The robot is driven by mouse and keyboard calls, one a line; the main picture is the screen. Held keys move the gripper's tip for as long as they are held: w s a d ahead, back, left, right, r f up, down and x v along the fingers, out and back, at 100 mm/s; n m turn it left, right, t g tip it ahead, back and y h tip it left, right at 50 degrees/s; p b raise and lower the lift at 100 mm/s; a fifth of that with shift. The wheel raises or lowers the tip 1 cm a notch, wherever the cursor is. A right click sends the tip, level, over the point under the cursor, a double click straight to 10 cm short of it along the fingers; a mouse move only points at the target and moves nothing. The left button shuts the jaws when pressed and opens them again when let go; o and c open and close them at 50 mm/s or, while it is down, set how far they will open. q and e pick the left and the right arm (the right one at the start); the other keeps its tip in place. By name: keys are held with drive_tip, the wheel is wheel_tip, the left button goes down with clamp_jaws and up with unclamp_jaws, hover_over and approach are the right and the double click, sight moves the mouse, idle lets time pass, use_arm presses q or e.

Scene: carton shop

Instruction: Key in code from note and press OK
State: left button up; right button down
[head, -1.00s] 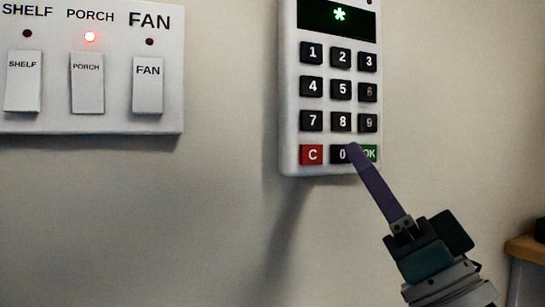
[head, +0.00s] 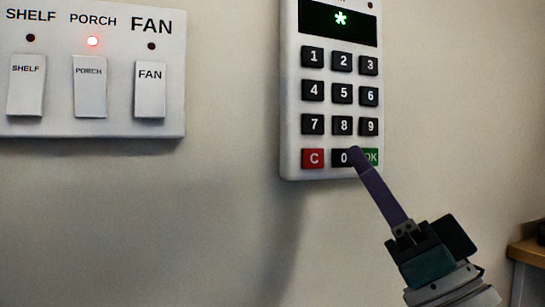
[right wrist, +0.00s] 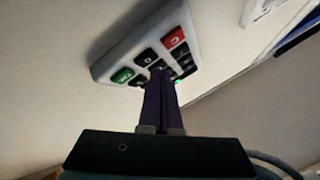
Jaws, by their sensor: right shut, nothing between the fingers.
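The white keypad (head: 291,110) is on the wall, with black digit keys, a red C key (head: 313,158) and a green OK key (head: 372,157). Its dark display (head: 340,19) shows one green asterisk. My right gripper (head: 355,153) is shut and empty, its purple fingers pointing up-left. The tips overlap the right part of the 0 key (head: 339,157) and the left edge of OK; whether they touch is unclear. In the right wrist view the shut fingers (right wrist: 160,75) reach the keypad (right wrist: 120,50). No note is legible. My left gripper is out of view.
A white switch panel (head: 60,125) to the left carries SHELF, PORCH and FAN switches; the PORCH lamp (head: 92,41) glows red. Bare wall lies between panel and keypad. A wooden-topped counter (head: 525,250) stands at the lower right.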

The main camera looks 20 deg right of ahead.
idle(0.5)
drive_tip(key=shift+w, duration=0.15)
drive_tip(key=shift+w, duration=0.3)
idle(0.5)
